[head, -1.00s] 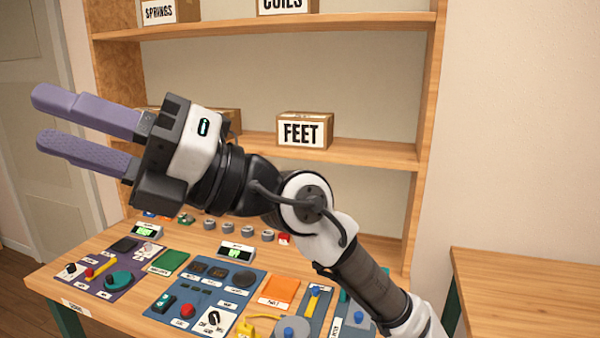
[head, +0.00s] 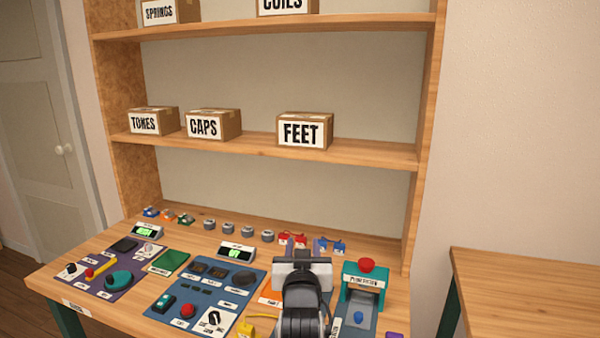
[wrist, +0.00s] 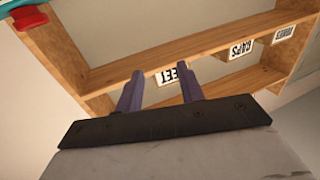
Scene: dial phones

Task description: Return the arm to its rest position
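My arm (head: 302,305) is folded low at the bottom of the head view, right of centre, over the workbench. Its fingers are hidden in that view. In the wrist view my gripper (wrist: 161,76) shows two purple fingers standing apart with nothing between them. The fingers point toward the shelf, which appears upside down there. The FEET box (wrist: 172,74) shows beyond the gap between the fingers, well away from them.
The workbench holds a purple panel (head: 82,275), a blue panel (head: 232,290) and a teal press station (head: 365,283) close right of my arm. The shelf (head: 270,147) behind carries the TONES (head: 153,121), CAPS (head: 212,123) and FEET boxes. A side table (head: 530,290) stands right.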

